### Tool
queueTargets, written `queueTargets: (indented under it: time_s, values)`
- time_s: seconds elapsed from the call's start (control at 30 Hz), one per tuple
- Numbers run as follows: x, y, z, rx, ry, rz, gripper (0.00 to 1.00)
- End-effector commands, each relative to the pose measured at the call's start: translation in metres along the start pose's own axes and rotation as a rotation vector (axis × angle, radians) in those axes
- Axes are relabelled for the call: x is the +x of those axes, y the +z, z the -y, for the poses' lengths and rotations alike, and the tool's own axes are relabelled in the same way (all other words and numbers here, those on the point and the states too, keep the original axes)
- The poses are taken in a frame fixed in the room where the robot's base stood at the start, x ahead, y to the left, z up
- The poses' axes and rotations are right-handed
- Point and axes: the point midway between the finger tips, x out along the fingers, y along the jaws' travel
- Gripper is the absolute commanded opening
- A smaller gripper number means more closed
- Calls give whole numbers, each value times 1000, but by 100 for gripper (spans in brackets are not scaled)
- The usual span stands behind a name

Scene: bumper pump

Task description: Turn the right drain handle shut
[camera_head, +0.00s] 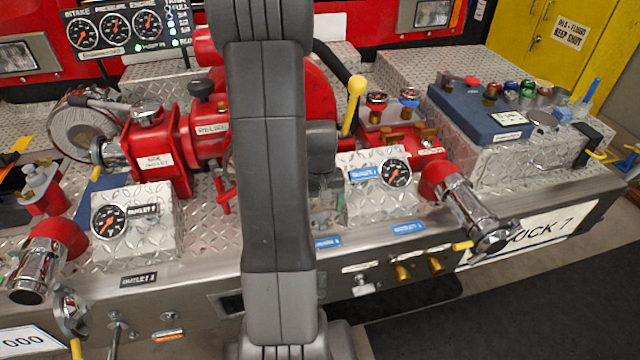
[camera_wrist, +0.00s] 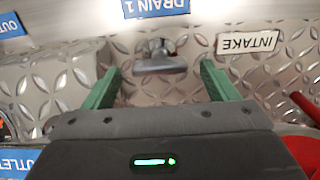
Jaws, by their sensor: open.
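A dark grey metal handle (camera_wrist: 160,56) on a short stem stands on the diamond plate in the wrist view, beside a blue DRAIN 1 label (camera_wrist: 155,7). My gripper (camera_wrist: 160,68) is open, with one green finger on each side of this handle and a gap to both. The fingers do not visibly touch it. In the head view my arm covers this spot, so the handle and the fingers cannot be made out there. A small blue label (camera_head: 328,242) shows just right of my arm; its text is too small to read surely.
An INTAKE label (camera_wrist: 247,41) and red parts (camera_wrist: 303,105) lie right in the wrist view. A raised gauge box (camera_head: 372,190), a yellow-knobbed lever (camera_head: 354,104) and a red-and-chrome outlet (camera_head: 465,205) stand right of my arm. A red inlet valve (camera_head: 160,160) is left.

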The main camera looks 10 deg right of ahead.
Motion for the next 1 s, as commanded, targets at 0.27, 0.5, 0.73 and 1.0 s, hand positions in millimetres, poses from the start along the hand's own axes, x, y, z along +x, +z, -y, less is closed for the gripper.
queueTargets:
  time_s: [0.27,0.5,0.73,1.0]
  values:
    - [-61,-1,0,0,1,-7,80]
    - [-106,-1,0,1,1,-5,80]
    - [-121,0,0,1,0,-2,80]
    - [-121,0,0,1,0,-1,80]
